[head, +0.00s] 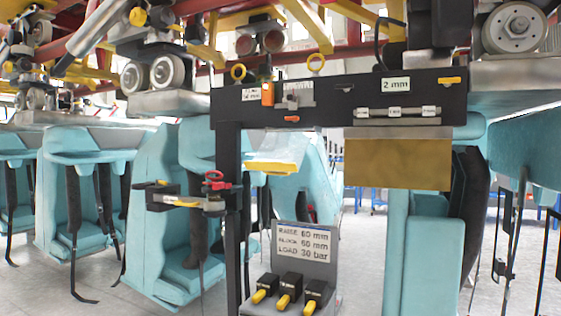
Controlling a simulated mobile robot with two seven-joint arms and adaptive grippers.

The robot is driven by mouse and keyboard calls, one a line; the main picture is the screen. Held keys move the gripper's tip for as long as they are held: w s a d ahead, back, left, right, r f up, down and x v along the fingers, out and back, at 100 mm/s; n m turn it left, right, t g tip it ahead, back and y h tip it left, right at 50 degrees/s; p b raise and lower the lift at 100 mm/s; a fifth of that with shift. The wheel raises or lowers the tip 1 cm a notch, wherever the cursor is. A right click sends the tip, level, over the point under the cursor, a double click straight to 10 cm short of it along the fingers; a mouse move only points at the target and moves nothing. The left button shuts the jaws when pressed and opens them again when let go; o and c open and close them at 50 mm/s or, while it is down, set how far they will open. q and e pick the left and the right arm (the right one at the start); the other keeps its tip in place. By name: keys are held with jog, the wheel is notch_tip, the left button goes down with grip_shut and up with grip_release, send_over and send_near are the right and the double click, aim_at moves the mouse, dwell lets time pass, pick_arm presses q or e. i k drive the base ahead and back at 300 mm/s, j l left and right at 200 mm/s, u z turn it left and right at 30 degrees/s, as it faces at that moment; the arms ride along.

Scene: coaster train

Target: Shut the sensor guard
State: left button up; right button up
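A black crossbar (225,110) on a dark post spans the middle of the head view. At its right part, under a "2 mm" label (396,85), a silver hinge-like rod (398,112) runs along the bar. A brass-coloured plate (397,164) hangs upright below a pale strip there; it may be the sensor guard, but no label names it. A yellow-edged flap (274,168) sticks out below the bar's left part. I cannot tell for sure which is the guard, or whether it is latched. Neither of my grippers shows.
A console (304,262) with a "60 mm, 30 bar" sign and several yellow-tipped levers stands below. A black bracket (172,197) with a red-ringed pin (214,180) juts left from the post. Turquoise seats (75,205) hang on both sides. Wheels (513,28) and track are above.

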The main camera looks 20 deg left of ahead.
aim_at(289, 167)
jog(key=i+l+u, duration=0.1)
jog(key=u, duration=0.35)
jog(key=l+u, duration=0.1)
jog(key=u, duration=0.35)
jog(key=l+u, duration=0.15)
jog(key=u, duration=0.3)
jog(key=l+u, duration=0.35)
jog(key=l, duration=0.2)
jog(key=l+u, duration=0.3)
jog(key=l, duration=0.3)
jog(key=l+u, duration=0.15)
jog(key=l, duration=0.4)
jog(key=k+l+u, duration=0.1)
jog(key=l, duration=0.45)
